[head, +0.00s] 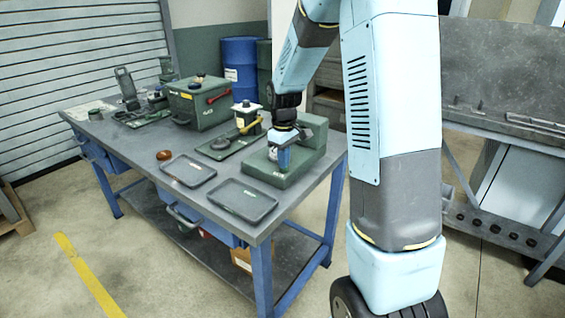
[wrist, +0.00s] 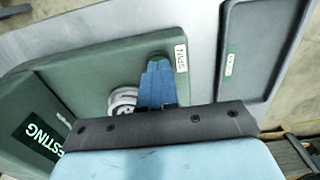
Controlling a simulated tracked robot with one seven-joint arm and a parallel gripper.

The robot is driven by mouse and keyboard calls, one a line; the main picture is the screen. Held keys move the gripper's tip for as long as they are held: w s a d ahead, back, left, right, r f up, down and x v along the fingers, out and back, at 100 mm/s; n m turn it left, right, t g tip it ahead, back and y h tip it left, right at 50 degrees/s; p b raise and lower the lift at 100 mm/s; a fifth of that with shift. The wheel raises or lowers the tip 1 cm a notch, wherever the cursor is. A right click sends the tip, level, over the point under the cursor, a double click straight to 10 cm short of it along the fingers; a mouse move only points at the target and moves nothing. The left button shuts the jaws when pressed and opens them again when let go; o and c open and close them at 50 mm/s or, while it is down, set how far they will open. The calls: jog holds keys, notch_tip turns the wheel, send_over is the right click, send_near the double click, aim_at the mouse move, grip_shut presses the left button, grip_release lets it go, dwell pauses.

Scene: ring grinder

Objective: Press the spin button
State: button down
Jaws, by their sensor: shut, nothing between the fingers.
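The green testing machine (head: 313,137) stands at the right end of the workbench, and its base (wrist: 85,75) fills much of the wrist view. A small white label, which seems to read SPIN (wrist: 181,57), is on the base. Beside it a dark green round button (wrist: 158,54) shows just past my fingertips. My gripper (wrist: 158,66) is shut and empty, its blue fingers pointing at the button and partly covering it. I cannot tell whether they touch. In the head view my gripper (head: 284,168) is low over the front of the base.
A metal round part (wrist: 122,98) sits on the base close beside my fingers. A grey tray (head: 241,200) lies in front of the machine, with another tray (head: 188,170) to its left. A green box (head: 199,102) stands farther back on the workbench (head: 130,150).

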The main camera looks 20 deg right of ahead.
notch_tip(320, 180, up, 13)
dwell(0.3)
dwell(1.0)
jog(key=s+r+m+t, duration=0.2)
jog(key=s+r+m, duration=0.1)
jog(key=s, duration=1.1)
jog(key=s+a+r+m+t, duration=0.1)
jog(key=s+r+m+t, duration=0.2)
jog(key=s, duration=1.1)
jog(key=shift+r+m+t, duration=0.3)
jog(key=shift+r+m, duration=0.3)
dwell(2.7)
